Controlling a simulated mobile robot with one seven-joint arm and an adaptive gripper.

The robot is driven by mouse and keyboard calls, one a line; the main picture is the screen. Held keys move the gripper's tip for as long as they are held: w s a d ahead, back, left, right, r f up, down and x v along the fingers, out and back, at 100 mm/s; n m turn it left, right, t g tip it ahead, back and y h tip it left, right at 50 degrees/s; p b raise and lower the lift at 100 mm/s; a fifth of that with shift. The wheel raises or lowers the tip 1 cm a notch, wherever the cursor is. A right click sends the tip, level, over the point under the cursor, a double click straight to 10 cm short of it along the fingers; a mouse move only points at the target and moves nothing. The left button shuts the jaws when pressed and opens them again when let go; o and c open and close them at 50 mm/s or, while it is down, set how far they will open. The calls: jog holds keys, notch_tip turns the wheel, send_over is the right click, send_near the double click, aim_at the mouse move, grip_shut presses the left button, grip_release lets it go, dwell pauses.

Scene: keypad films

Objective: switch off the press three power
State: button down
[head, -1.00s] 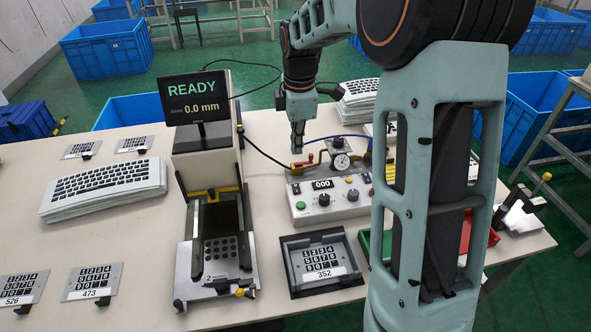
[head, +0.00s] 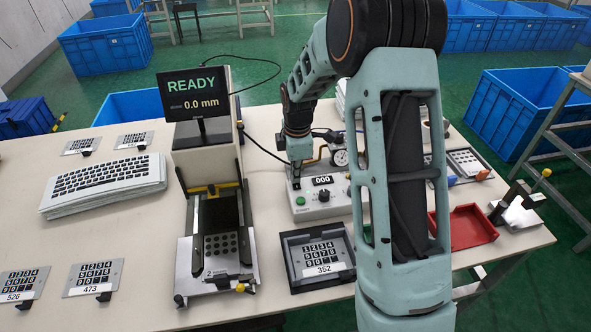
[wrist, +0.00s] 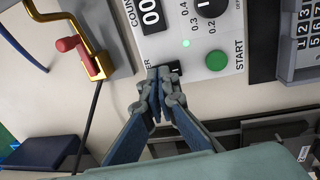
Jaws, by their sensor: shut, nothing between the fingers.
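The grey control box (head: 312,210) stands behind the framed keypad plate, with a counter (head: 322,181) reading 000. It also shows in the wrist view (wrist: 168,46), with a green START button (wrist: 216,61), a black dial (wrist: 211,7) and a small lit green lamp (wrist: 187,43). A black switch (wrist: 174,67) beside a label ending in "ER" is partly hidden by my fingertips. My gripper (wrist: 158,78) is shut and empty, its tips right at this switch; I cannot tell whether they touch it. In the head view, my gripper (head: 296,184) is over the box's left end.
The press (head: 210,185) with its READY 0.0 mm screen (head: 196,95) stands left of the box. A red-handled valve (wrist: 75,44) is beside the box in the wrist view. The framed plate 352 (head: 290,262) is in front; a red tray (head: 470,228) is right.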

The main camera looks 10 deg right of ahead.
jog(key=shift+w+f+b, duration=0.15)
jog(key=shift+f+b, duration=0.2)
jog(key=shift+f, duration=0.1)
dwell(0.3)
jog(key=shift+s+r, duration=0.1)
jog(key=shift+s, duration=0.75)
jog(key=shift+r, duration=0.1)
